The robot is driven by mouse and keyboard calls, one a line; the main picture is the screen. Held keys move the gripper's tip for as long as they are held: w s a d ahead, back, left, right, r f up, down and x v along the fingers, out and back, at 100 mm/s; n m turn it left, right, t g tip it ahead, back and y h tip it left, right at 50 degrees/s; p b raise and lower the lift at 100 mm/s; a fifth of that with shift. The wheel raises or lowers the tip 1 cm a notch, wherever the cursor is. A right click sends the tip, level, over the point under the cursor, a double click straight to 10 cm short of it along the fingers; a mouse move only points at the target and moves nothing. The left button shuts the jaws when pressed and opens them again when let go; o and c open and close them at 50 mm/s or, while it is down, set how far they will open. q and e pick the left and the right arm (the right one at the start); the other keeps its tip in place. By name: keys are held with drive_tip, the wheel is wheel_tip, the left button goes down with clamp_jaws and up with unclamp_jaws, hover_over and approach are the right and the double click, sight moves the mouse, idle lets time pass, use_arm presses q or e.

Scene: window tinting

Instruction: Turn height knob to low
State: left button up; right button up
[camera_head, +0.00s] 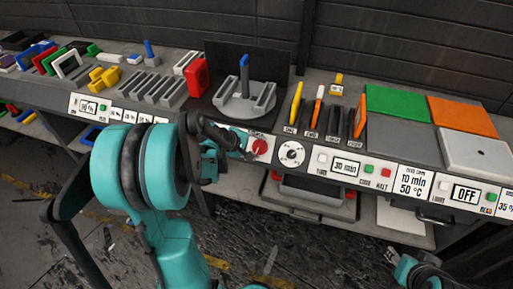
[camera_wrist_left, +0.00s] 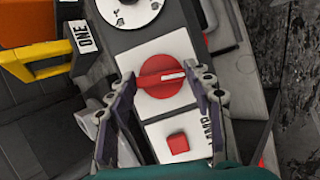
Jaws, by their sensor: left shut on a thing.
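A round red knob (camera_head: 260,146) on a white plate sits on the front strip of the bench. In the left wrist view the knob (camera_wrist_left: 166,79) has a raised bar across it, with a white mark pointing right. My left gripper (camera_wrist_left: 163,80) has one fingertip at each end of this bar and is shut on it. In the head view my left gripper (camera_head: 241,146) reaches the knob from the left and partly hides its surroundings. No height label is readable.
A white dial (camera_head: 291,153) sits right beside the knob. A red button (camera_wrist_left: 178,143) is near it in the wrist view. Yellow and orange handled tools (camera_head: 316,107) stand behind the strip.

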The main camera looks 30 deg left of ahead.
idle(0.5)
use_arm(q)
drive_tip(key=o, duration=1.1)
drive_tip(key=shift+o, duration=0.2)
drive_tip(key=shift+s+r, duration=0.1)
drive_tip(key=v, duration=1.1)
drive_tip(key=shift+s+r, duration=0.25)
drive_tip(key=shift+a, duration=0.1)
drive_tip(key=s+d+m+y, duration=0.1)
drive_tip(key=s+d+m, duration=0.4)
drive_tip(key=d+m, duration=0.3)
drive_tip(key=s+d+f+m+g+y, duration=0.1)
drive_tip(key=s+d+m, duration=0.4)
drive_tip(key=d+m, duration=0.4)
drive_tip(key=shift+d+f+g+y, duration=0.2)
drive_tip(key=shift+d+g+y, duration=0.15)
drive_tip(key=shift+d, duration=0.35)
